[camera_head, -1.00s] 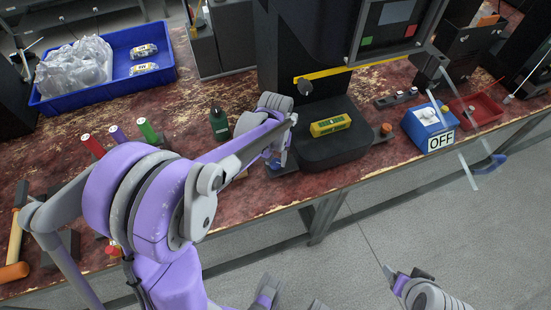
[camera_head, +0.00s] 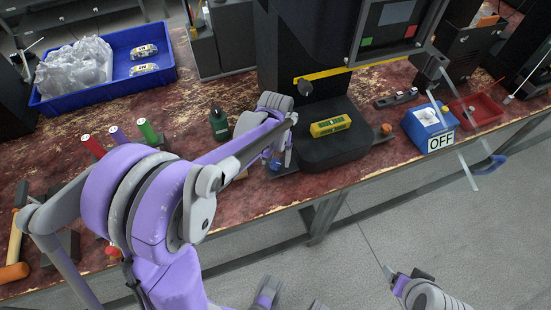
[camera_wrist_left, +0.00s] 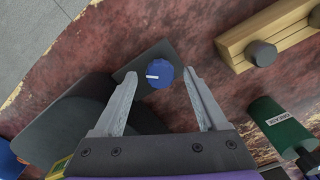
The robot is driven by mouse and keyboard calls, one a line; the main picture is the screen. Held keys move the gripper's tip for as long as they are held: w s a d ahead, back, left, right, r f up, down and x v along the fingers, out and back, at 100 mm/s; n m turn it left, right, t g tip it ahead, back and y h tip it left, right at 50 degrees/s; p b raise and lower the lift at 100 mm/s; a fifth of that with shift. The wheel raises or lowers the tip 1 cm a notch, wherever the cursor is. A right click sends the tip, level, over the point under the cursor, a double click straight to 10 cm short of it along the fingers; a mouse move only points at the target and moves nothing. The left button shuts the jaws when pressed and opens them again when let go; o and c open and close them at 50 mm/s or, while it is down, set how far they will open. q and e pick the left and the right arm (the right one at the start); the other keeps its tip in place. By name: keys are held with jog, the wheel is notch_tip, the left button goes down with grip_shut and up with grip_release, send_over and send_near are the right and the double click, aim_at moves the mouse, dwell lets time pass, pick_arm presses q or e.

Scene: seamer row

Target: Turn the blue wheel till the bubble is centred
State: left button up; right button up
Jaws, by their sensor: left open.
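The blue wheel (camera_wrist_left: 159,74), with a white mark on its top, sits on a dark plate in the left wrist view. My left gripper (camera_wrist_left: 159,73) is open, with one finger on each side of the wheel; I cannot tell if they touch it. In the head view the left gripper (camera_head: 277,161) covers most of the wheel. A yellow level with a green vial (camera_head: 331,125) lies on the black block (camera_head: 335,150); its bubble is too small to make out. My right gripper (camera_head: 405,277) is low in the head view, away from the bench; its jaws are unclear.
A wooden block with dark knobs (camera_wrist_left: 270,40) is close by. A blue box marked OFF (camera_head: 427,130) and a red tray (camera_head: 476,108) are to the right.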

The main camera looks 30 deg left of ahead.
aim_at(275, 163)
pick_arm(q)
notch_tip(275, 163, up, 11)
jog(key=p, duration=0.1)
jog(key=shift+f, duration=0.2)
pick_arm(e)
jog(key=shift+w+r, duration=0.1)
jog(key=shift+r, duration=0.55)
pick_arm(q)
jog(key=shift+f, duration=0.1)
